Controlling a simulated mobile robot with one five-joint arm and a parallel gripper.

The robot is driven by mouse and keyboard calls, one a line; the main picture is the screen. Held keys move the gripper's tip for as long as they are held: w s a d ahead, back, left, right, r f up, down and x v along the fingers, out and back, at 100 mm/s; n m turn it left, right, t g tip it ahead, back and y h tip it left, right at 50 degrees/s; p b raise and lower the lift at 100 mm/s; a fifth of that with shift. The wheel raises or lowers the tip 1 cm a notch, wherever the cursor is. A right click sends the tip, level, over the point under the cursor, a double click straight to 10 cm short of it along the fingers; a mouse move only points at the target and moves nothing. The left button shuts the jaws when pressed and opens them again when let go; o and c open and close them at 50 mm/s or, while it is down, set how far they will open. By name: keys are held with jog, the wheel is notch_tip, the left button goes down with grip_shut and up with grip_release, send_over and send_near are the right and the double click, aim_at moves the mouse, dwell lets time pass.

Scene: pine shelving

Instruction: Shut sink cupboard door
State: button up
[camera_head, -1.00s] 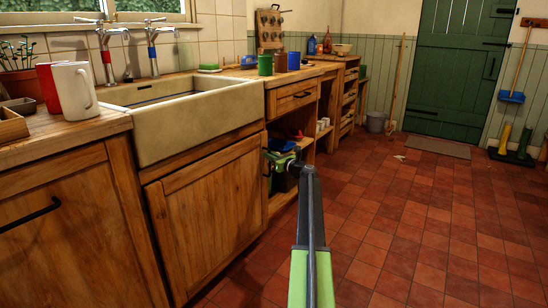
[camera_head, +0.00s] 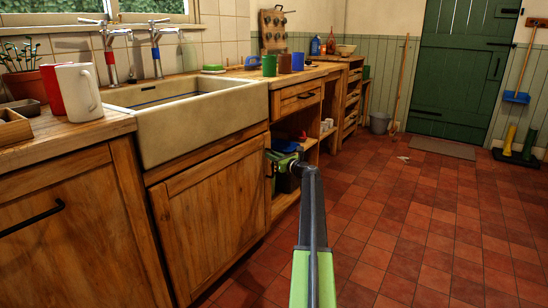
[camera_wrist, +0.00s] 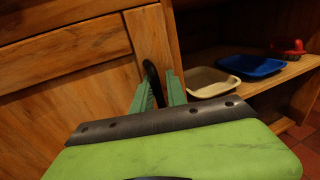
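The sink cupboard door (camera_head: 212,212) is a wooden panel door below the pale stone sink (camera_head: 195,122). It looks shut or nearly shut; I cannot tell whether a small gap is left. My gripper (camera_head: 276,162) is at the door's upper right edge, by its handle. In the wrist view the black upright handle (camera_wrist: 152,80) stands between the two green fingers of my gripper (camera_wrist: 160,92). The fingers are apart, with space beside the handle. The handle's lower part is hidden by my gripper.
An open shelf (camera_wrist: 262,82) right of the door holds a cream tray (camera_wrist: 208,82), a blue tray (camera_wrist: 250,66) and a red item (camera_wrist: 288,47). Another cupboard (camera_head: 65,225) stands at the left.

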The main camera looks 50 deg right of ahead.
jog(key=shift+w+a, duration=0.4)
jog(key=shift+a, duration=0.05)
jog(key=s+a, duration=0.1)
jog(key=s, duration=1.7)
jog(key=shift+a, duration=0.1)
